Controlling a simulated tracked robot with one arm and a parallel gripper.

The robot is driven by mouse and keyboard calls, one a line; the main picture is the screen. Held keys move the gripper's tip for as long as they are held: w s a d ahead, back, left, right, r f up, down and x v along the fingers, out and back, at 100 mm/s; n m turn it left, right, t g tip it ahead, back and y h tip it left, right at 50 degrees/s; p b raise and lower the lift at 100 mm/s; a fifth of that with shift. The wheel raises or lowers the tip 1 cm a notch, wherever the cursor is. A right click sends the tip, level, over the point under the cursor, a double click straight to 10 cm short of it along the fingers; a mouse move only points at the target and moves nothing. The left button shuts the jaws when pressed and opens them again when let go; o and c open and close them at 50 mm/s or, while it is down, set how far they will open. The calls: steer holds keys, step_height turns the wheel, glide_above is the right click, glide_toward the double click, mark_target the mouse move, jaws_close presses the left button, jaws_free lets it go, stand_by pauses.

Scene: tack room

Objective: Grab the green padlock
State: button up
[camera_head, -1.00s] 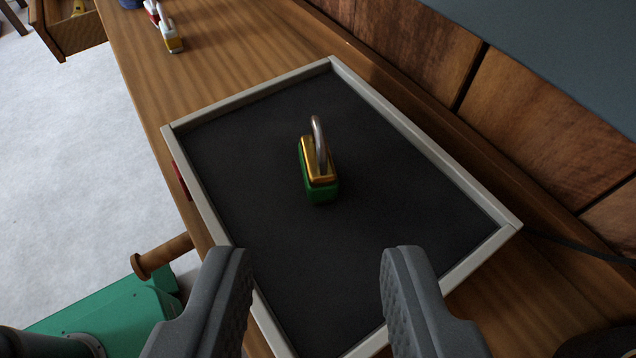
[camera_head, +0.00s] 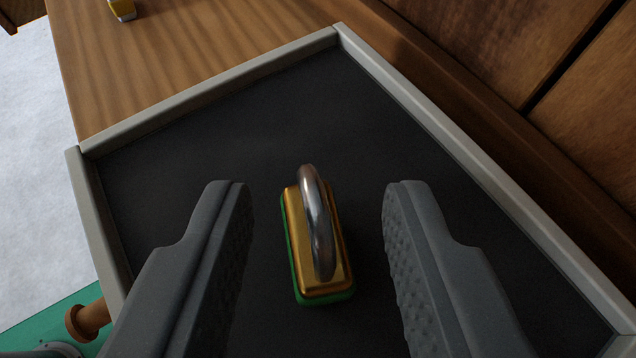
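The green padlock (camera_head: 293,262) stands on the black floor of a shallow tray with a pale rim (camera_head: 215,88). It has a gold top plate and a silver shackle pointing up toward the camera. My gripper (camera_head: 318,190) is open, with one dark grey finger on each side of the padlock. Gaps show between the padlock and both fingers. The padlock's lower body is mostly hidden under its gold top.
The tray lies on a wooden bench (camera_head: 190,40). Wood panelling (camera_head: 480,50) rises at the right. A yellow item (camera_head: 122,9) sits at the top left, and a wooden peg (camera_head: 88,320) sticks out at the lower left. The tray around the padlock is bare.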

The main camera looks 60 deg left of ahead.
steer(key=shift+w+a+f, duration=0.1)
steer(key=shift+w+a, duration=0.05)
steer(key=shift+a, duration=0.05)
jaws_close()
